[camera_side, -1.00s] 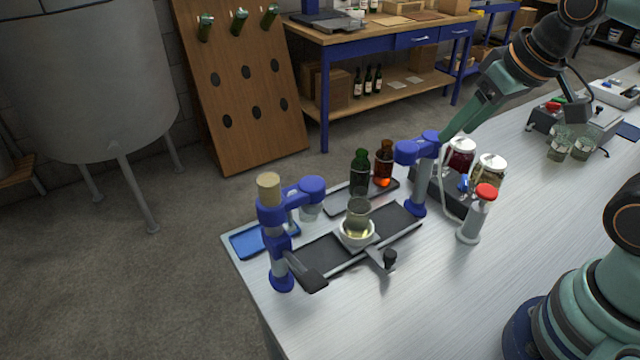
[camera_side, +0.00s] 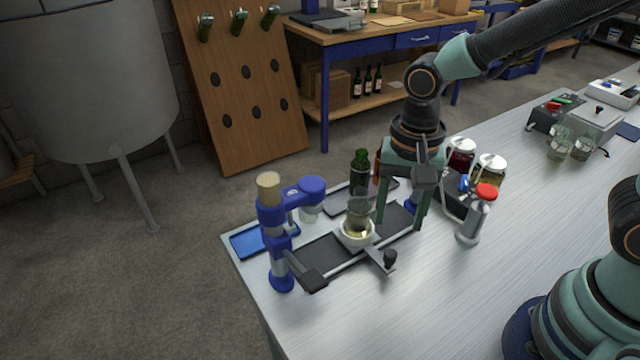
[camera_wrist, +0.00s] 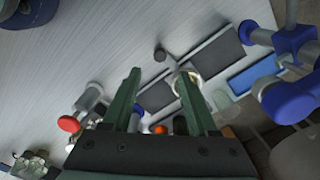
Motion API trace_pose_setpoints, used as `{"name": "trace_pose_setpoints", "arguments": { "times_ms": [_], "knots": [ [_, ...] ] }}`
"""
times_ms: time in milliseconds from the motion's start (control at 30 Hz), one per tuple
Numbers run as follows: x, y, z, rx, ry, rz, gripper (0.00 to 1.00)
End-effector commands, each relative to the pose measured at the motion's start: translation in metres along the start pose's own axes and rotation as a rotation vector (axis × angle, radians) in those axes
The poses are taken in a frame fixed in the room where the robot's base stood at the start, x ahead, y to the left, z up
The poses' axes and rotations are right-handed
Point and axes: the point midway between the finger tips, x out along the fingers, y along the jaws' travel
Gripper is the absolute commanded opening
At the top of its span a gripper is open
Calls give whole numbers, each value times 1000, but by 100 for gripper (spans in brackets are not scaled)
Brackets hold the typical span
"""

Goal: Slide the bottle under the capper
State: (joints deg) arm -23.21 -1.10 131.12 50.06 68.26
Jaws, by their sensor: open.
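A clear glass vessel with pale yellow liquid (camera_side: 358,214), apparently the bottle, stands upright in a white round holder (camera_side: 356,236) on a dark track (camera_side: 320,254). A side arm with a black knob (camera_side: 390,258) extends from the holder; the knob also shows in the wrist view (camera_wrist: 160,54). A blue post with a wooden top (camera_side: 270,215) and an overhanging arm stands at the track's left end. A second blue post at the right end is mostly hidden. I cannot tell which is the capper. My gripper (camera_side: 402,222) is open and empty over the track, right of the holder.
A green bottle (camera_side: 360,175) and a partly hidden brown bottle (camera_side: 378,168) stand behind the track. Lidded jars (camera_side: 490,172) and a red-topped dispenser (camera_side: 476,215) stand to the right. A blue tray (camera_side: 250,240) lies at left. The front tabletop is clear.

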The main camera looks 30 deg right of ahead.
Motion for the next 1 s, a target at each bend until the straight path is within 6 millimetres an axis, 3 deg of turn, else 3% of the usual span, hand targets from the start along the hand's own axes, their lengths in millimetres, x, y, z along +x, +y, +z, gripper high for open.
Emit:
{"name": "trace_pose_setpoints", "arguments": {
  "times_ms": [200, 400, 633, 967, 1000],
  "knots": [
    [43, 2, 0, -1, -3, 7, 59],
    [72, 1, 0, -1, -2, 4, 59],
    [88, 0, 0, -1, 0, 0, 59],
    [91, 0, 0, -1, 1, -1, 59],
    [91, 0, 0, -1, 1, -1, 52]
  ]
}}
